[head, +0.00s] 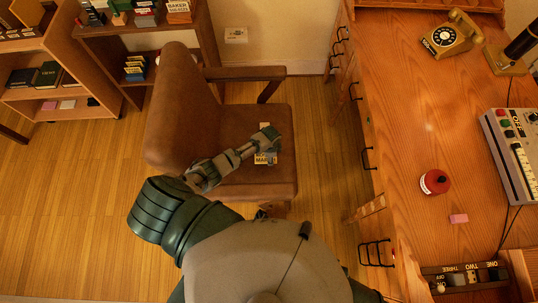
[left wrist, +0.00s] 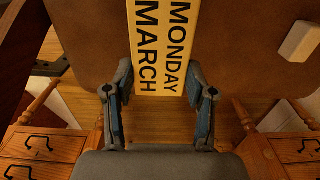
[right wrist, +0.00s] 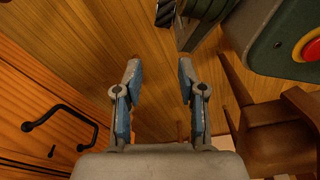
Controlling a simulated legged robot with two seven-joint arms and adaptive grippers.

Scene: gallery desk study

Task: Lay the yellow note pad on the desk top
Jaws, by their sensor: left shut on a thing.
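The yellow note pad (left wrist: 163,45), printed MONDAY MARCH, sits between the fingers of my left gripper (left wrist: 159,84), which is shut on its near end. In the head view the pad (head: 265,159) shows over the front of the brown chair seat (head: 228,127), partly hidden by my left gripper (head: 270,148). I cannot tell whether it still touches the seat. The wooden desk top (head: 400,110) is to the right, apart from the pad. My right gripper (right wrist: 159,82) is open and empty, with the floor beyond its fingers; I cannot make it out in the head view.
On the desk are a gold telephone (head: 447,38), a red round object (head: 435,182), a pink block (head: 459,219) and a grey device (head: 515,150). The desk's middle is bare. A pale block (left wrist: 299,41) lies on the seat. The chair arm (head: 245,73) stands behind it.

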